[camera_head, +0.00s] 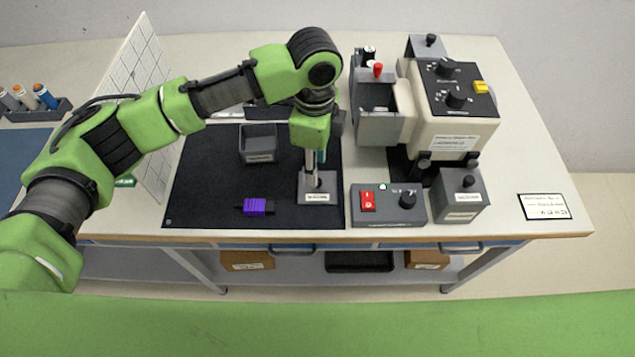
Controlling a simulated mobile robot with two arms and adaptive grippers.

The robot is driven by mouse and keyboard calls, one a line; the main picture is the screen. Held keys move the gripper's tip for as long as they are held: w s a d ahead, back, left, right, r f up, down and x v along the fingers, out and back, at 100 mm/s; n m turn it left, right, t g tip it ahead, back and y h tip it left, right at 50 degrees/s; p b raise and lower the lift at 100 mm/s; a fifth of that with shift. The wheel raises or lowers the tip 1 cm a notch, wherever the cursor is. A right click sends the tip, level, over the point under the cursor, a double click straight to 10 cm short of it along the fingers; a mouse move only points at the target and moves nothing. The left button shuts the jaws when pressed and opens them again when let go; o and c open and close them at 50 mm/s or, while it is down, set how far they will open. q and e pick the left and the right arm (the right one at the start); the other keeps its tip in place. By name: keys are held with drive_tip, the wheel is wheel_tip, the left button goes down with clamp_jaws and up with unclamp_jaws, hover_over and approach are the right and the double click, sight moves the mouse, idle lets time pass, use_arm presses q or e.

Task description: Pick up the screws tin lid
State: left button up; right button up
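My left gripper (316,172) points straight down over a small grey box (318,197) with a white label and a knob-like part on its top. Its fingertips are at or just above that knob, and I cannot tell whether they touch it or are closed on it. The box sits at the front right of the black mat. A similar grey box (461,204) with a black knob on top and labels stands farther right. The label text is too small to read, so I cannot tell which one is the screws tin. My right gripper is out of view.
A grey open bin (258,157) and a purple-and-black item (257,207) lie on the black mat (205,190). A switch box (388,219) with a red switch stands right of the gripper. A beige machine (437,133) fills the back right. A white gridded panel (133,75) stands at left.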

sight(325, 192)
use_arm(q)
drive_tip(key=shift+s+f+p, duration=0.25)
drive_tip(key=shift+f+p, duration=0.35)
drive_tip(key=shift+f, duration=0.15)
wheel_tip(325, 192, down, 3)
drive_tip(key=shift+d+r+p, duration=0.1)
drive_tip(key=shift+r+p, duration=0.1)
drive_tip(key=shift+p, duration=0.2)
drive_tip(key=shift+f, duration=0.55)
clamp_jaws()
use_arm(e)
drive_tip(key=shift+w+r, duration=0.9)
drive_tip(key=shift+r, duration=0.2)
